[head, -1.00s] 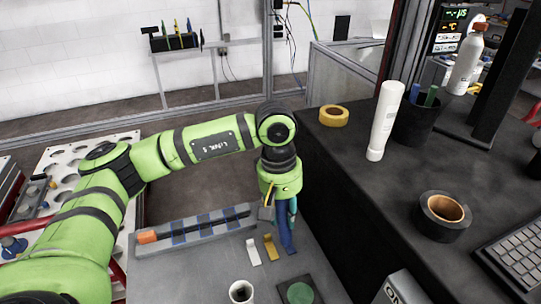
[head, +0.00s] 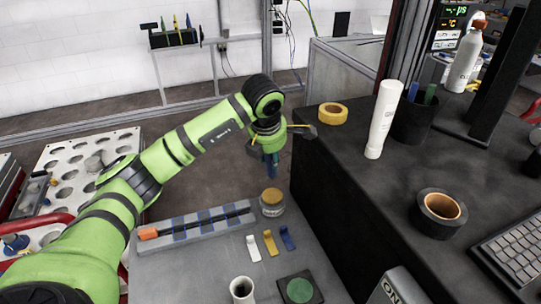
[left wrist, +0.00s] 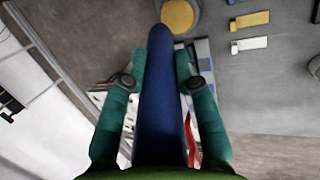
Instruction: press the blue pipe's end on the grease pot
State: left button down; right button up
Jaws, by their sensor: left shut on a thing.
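My left gripper (head: 271,163) hangs in the air behind the bench, its teal fingers pointing down. In the left wrist view the left gripper (left wrist: 165,60) is shut on the blue pipe (left wrist: 158,100), which lies lengthwise between the fingers. The grease pot (head: 272,206), a clear jar with a tan-yellow top, stands at the bench's far right corner. The gripper is above and beyond the pot, apart from it. The pot's yellow top (left wrist: 178,15) shows at the upper edge of the left wrist view, close to the pipe's far end in the picture. My right gripper is not in view.
A grey rack (head: 200,228) with blue bands and an orange-ended rod lies left of the pot. White, yellow and blue clips (head: 287,238) lie in front of it. A white cup (head: 242,290) and a green pad (head: 299,290) are nearer. A taller black counter (head: 400,190) stands right.

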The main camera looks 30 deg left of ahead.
aim_at(270, 170)
pick_arm(q)
jog(key=shift+f+b, duration=1.4)
jog(key=shift+f, duration=0.9)
jog(key=shift+f+b, duration=0.35)
jog(key=shift+f, duration=0.35)
jog(key=shift+f+b, duration=0.9)
jog(key=shift+f, duration=0.2)
jog(key=shift+s+f, duration=0.1)
jog(key=shift+f, duration=0.05)
dwell(1.4)
jog(key=shift+r+p, duration=1.9)
jog(key=shift+r, duration=1.65)
